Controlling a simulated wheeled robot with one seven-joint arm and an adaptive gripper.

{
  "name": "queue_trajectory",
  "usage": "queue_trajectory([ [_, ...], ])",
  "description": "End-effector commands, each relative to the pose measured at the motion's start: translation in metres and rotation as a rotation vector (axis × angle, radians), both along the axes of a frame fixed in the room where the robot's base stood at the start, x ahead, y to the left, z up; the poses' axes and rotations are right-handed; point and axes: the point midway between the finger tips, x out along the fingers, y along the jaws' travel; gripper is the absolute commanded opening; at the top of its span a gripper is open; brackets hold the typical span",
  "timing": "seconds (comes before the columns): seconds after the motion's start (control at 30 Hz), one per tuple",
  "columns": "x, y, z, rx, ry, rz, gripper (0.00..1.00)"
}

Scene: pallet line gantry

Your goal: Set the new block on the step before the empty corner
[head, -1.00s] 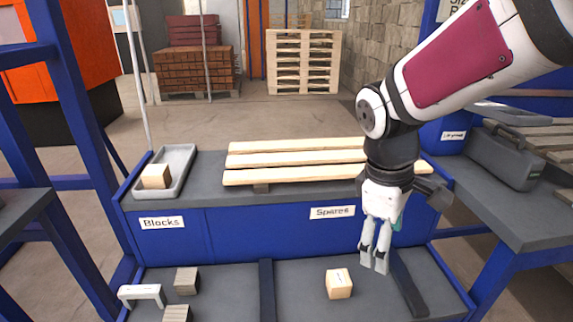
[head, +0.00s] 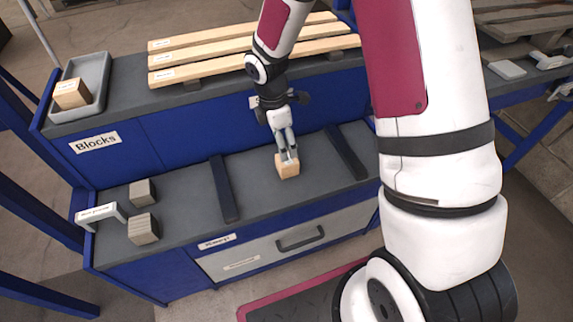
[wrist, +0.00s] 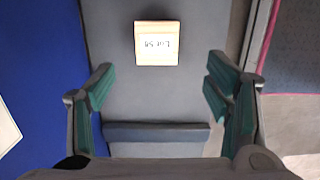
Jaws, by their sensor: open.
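A light wooden block (head: 288,170) sits on the grey lower step (head: 255,188), between two dark strips. In the wrist view the block (wrist: 157,45) shows an upside-down lot label and lies apart from the fingers, toward the top. My gripper (head: 287,154) is open and points down close to this block; the fingers overlap it in the head view. My gripper (wrist: 158,85) has nothing between its fingers in the wrist view. Another light block (head: 72,94) lies in the grey tray (head: 101,75) above the Blocks label. Two greyish blocks (head: 142,193) (head: 143,230) stand at the step's left.
Dark strips (head: 224,188) (head: 346,153) cross the step on either side of the block. A white bracket (head: 98,213) stands at the left end. Pale slats (head: 205,62) lie on the upper shelf. A drawer with a handle (head: 300,238) is below the step.

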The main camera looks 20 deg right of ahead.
Motion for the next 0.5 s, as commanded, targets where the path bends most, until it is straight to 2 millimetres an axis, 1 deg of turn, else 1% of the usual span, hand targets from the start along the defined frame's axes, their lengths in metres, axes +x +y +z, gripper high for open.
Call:
queue_trajectory([
  [0.03, 0.0, -0.001, -0.013, 0.0, 0.003, 0.001, 0.72],
  [0.2, 0.0, -0.005, -0.038, -0.001, 0.002, 0.001, 0.72],
  [0.5, 0.001, -0.008, -0.054, -0.001, 0.001, -0.001, 0.72],
])
